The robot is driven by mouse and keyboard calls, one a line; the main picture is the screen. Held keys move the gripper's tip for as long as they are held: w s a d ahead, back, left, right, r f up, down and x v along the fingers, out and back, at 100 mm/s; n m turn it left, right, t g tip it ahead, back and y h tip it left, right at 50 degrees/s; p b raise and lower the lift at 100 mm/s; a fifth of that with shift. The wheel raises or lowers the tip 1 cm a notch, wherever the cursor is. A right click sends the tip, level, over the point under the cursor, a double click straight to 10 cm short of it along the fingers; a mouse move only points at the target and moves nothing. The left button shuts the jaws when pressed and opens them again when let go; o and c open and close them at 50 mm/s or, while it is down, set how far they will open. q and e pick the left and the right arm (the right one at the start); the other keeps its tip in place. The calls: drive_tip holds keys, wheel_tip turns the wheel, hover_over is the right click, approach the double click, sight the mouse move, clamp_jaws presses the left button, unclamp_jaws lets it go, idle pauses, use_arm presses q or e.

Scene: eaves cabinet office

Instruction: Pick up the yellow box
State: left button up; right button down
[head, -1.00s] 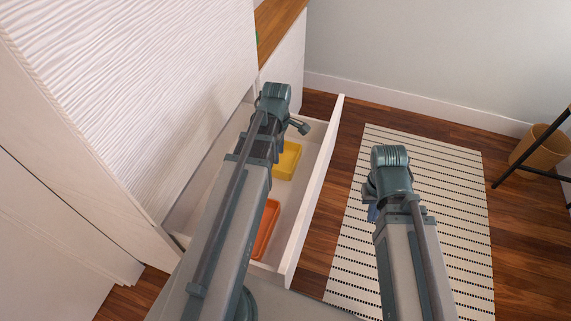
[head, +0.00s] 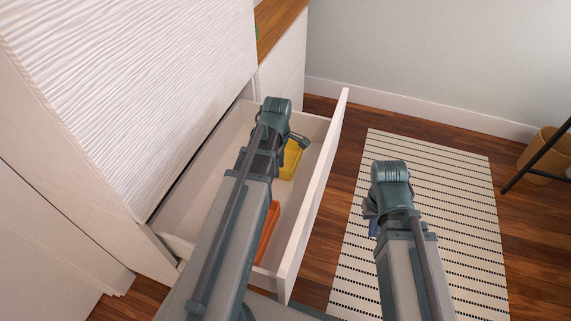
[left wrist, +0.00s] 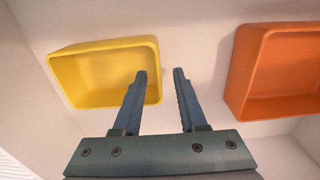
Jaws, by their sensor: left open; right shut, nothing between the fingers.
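The yellow box (head: 291,160) is an open-topped tray lying in the open drawer (head: 316,200), partly covered by my left arm in the head view. In the left wrist view the yellow box (left wrist: 92,75) is at upper left. My left gripper (left wrist: 160,73) is open and empty. One finger overlaps the box's right side in that view, and the other is over bare drawer floor. I cannot tell whether it touches. In the head view my left gripper's fingers are largely hidden. My right gripper (head: 373,226) is shut and empty, over the rug outside the drawer.
An orange box (left wrist: 275,75) lies in the same drawer; it also shows in the head view (head: 266,232). The drawer's front panel stands between my two arms. The striped rug (head: 440,190) and wood floor are clear. A basket (head: 545,155) is far right.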

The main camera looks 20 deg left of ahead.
use_arm(q)
wheel_tip(320, 180, down, 4)
drive_tip(key=shift+a+r+b, duration=0.1)
drive_tip(key=shift+r+b, duration=0.15)
drive_tip(key=shift+b, duration=0.95)
drive_tip(key=shift+r, duration=0.1)
clamp_jaws()
